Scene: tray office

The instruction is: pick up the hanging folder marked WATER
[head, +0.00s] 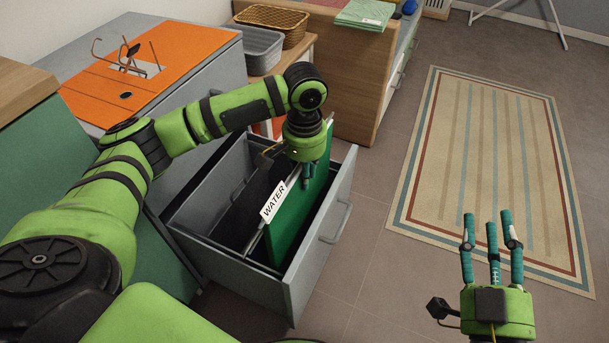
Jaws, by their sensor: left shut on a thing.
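The hanging folder marked WATER (288,221) is green with a white label tab reading WATER (273,199). It stands upright in the open grey drawer (302,278), its upper part showing above the drawer's rim. My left gripper (306,182) points down at the folder's top edge and is shut on it, just right of the label. The arm partly hides the folder's far end. My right gripper (491,236) is at the lower right, over the floor, with its fingers apart and nothing between them.
Darker folders (236,215) hang in the drawer left of the green one. An orange-topped surface (150,62) with a wire stand is behind. A wicker basket (272,20) and grey bin (262,45) sit beyond. A striped rug (485,150) lies on open floor at right.

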